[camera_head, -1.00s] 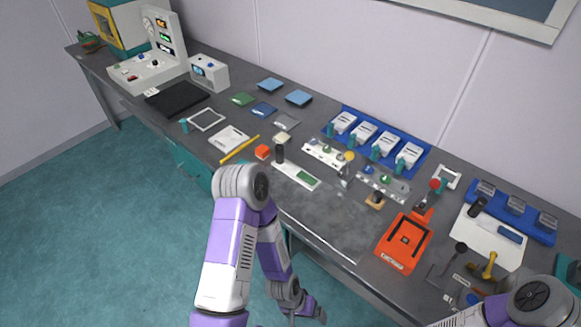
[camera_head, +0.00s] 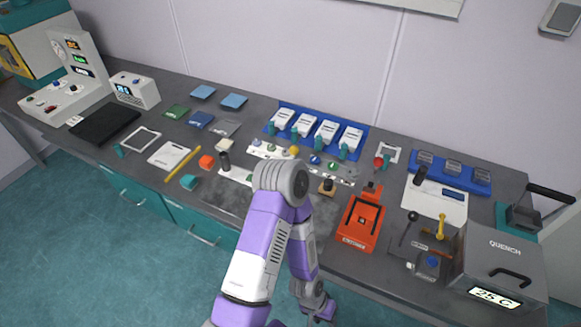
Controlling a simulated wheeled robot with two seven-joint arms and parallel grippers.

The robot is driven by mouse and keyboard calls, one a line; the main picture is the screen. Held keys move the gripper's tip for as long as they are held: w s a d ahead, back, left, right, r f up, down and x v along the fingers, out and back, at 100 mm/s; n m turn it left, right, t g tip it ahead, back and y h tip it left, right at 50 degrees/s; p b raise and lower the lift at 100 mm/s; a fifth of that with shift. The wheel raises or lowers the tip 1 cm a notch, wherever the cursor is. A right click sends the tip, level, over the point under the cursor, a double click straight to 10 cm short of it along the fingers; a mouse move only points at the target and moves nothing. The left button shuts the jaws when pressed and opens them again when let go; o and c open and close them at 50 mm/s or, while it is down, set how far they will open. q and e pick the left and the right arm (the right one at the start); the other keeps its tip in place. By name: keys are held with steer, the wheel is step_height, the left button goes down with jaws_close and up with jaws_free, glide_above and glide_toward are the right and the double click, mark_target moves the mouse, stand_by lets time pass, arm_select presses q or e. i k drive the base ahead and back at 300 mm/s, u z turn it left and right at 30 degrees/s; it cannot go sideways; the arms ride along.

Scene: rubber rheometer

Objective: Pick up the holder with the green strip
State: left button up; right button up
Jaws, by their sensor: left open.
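A flat white holder (camera_head: 234,174) with a dark upright grip (camera_head: 224,160) lies on the grey bench. Its right end, where a green patch showed earlier, is hidden behind my left arm. Several white holders with teal grips (camera_head: 304,124) stand in a row in a blue rack (camera_head: 363,150) at the back; I cannot make out a green strip on them. My left gripper (camera_head: 320,311) hangs low in front of the bench, open and empty, apart from the holders. My right gripper is out of view.
An orange device (camera_head: 360,224) stands right of my left arm. A grey box marked QUENCH (camera_head: 500,265) stands at the right front. A white tray (camera_head: 435,203), a yellow stick (camera_head: 182,164) and blue pads (camera_head: 234,101) lie on the bench. Open floor (camera_head: 90,240) is at the left.

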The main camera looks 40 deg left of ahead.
mark_target(238, 174)
steer(key=z, duration=1.85)
steer(key=k, duration=1.75)
steer(key=u, duration=2.8)
